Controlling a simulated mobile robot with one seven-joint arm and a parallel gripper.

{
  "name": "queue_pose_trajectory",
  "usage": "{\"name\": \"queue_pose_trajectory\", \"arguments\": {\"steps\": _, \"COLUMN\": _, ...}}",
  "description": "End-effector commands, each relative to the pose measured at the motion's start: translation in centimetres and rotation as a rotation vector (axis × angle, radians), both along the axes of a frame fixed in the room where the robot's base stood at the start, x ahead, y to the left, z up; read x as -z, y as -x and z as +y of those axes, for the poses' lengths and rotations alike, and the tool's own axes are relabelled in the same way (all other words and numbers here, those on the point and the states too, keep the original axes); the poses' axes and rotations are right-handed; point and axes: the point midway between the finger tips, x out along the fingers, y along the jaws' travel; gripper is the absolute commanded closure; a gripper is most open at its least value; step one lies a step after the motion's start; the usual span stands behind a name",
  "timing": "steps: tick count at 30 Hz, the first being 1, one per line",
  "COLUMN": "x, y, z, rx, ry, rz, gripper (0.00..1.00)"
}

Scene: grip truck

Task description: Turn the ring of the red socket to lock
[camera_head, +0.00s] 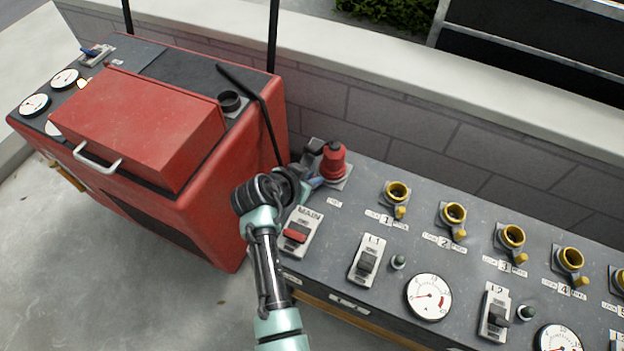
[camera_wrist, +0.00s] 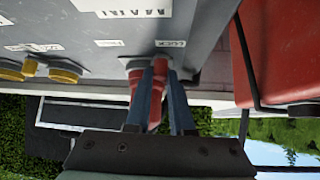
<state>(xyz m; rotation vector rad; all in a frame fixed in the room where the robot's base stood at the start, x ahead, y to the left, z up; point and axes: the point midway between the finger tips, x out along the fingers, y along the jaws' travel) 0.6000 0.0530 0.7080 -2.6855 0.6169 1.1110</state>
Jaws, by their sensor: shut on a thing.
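The red socket (camera_head: 333,162) stands at the back left corner of the grey panel, with a red plug body upright in it. In the wrist view the red body (camera_wrist: 136,84) shows just left of my gripper (camera_wrist: 160,72). My gripper's two fingers are closed around a red lever (camera_wrist: 158,88) beside that body, which appears to be the ring's handle. A small LOCK label (camera_wrist: 171,43) lies near the fingertips, and another label (camera_wrist: 110,43) sits to its left. In the head view my gripper (camera_head: 317,182) reaches the socket's left front side, and my wrist hides part of it.
A red generator (camera_head: 150,130) stands close to the left of my arm, with a dark bent rod near my wrist. The MAIN switch (camera_head: 297,232) is just in front. Several yellow sockets (camera_head: 397,192) line the panel to the right. A block wall (camera_head: 390,120) runs behind.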

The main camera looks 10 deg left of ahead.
Motion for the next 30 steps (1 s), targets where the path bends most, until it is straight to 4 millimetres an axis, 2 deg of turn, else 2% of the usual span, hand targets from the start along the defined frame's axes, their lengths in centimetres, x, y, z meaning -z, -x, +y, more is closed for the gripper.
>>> {"name": "queue_pose_trajectory", "arguments": {"steps": 9, "x": 0.0, "y": 0.0, "z": 0.1, "rx": -0.001, "ry": -0.003, "rz": 0.001, "gripper": 1.0}}
{"name": "queue_pose_trajectory", "arguments": {"steps": 10, "x": 0.0, "y": 0.0, "z": 0.1, "rx": -0.001, "ry": -0.003, "rz": 0.001, "gripper": 0.76}}
{"name": "queue_pose_trajectory", "arguments": {"steps": 15, "x": 0.0, "y": 0.0, "z": 0.1, "rx": -0.001, "ry": -0.002, "rz": 0.0, "gripper": 0.49}}
{"name": "queue_pose_trajectory", "arguments": {"steps": 25, "x": -0.2, "y": 0.1, "z": 0.1, "rx": -0.001, "ry": -0.002, "rz": 0.0, "gripper": 0.49}}
{"name": "queue_pose_trajectory", "arguments": {"steps": 30, "x": -1.4, "y": 1.2, "z": 0.7, "rx": -0.001, "ry": -0.003, "rz": -0.001, "gripper": 0.49}}
